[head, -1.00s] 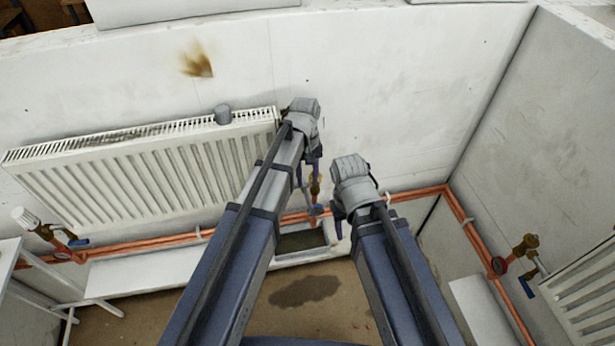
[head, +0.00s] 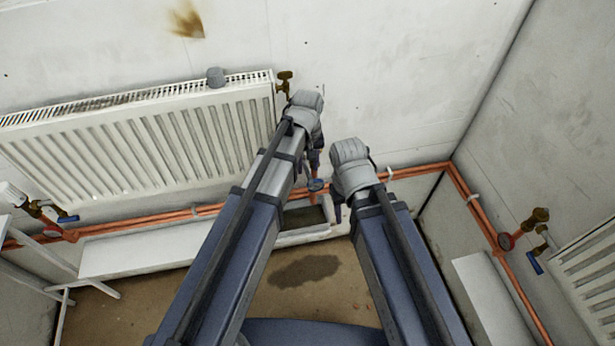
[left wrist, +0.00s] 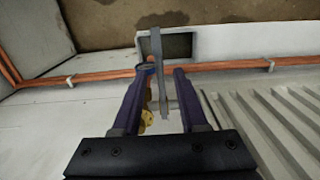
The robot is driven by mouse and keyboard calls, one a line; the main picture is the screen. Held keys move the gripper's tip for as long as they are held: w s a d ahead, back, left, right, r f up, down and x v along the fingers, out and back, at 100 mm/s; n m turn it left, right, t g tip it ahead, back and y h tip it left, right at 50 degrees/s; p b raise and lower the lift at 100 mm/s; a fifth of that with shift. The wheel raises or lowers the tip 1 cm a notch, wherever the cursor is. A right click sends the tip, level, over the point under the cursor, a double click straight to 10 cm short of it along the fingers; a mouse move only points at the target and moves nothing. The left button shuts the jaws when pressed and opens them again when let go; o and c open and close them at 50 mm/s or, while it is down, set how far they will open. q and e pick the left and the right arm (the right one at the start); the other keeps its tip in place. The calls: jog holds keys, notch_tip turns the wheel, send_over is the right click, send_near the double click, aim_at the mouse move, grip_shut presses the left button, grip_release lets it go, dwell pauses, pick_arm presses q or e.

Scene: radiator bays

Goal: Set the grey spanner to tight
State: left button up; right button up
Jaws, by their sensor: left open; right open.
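The grey spanner (left wrist: 157,52) shows in the left wrist view as a long, narrow bar running up between my left fingers. My left gripper (left wrist: 164,72) is open, with a finger on each side of the bar and no clear grip on it. In the head view my left gripper (head: 313,160) is low by the right end of the radiator, and its wrist hides most of the spanner there. A brass fitting (left wrist: 147,117) shows beside the left finger, partly hidden. My right gripper (head: 338,212) is open and empty, to the right of the left one.
A white radiator (head: 150,130) hangs on the wall at left, with a brass valve (head: 284,82) at its top right. Copper pipes (head: 420,170) run along the wall. A blue-rimmed round part (head: 316,185) is near my left fingers. A trough (head: 303,217) lies below.

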aim_at(308, 171)
pick_arm(q)
jog(key=shift+f+b, duration=1.05)
jog(key=shift+f, duration=0.5)
pick_arm(e)
notch_tip(308, 171, down, 3)
jog(key=shift+f, duration=0.1)
pick_arm(q)
jog(key=shift+c, duration=0.2)
grip_shut()
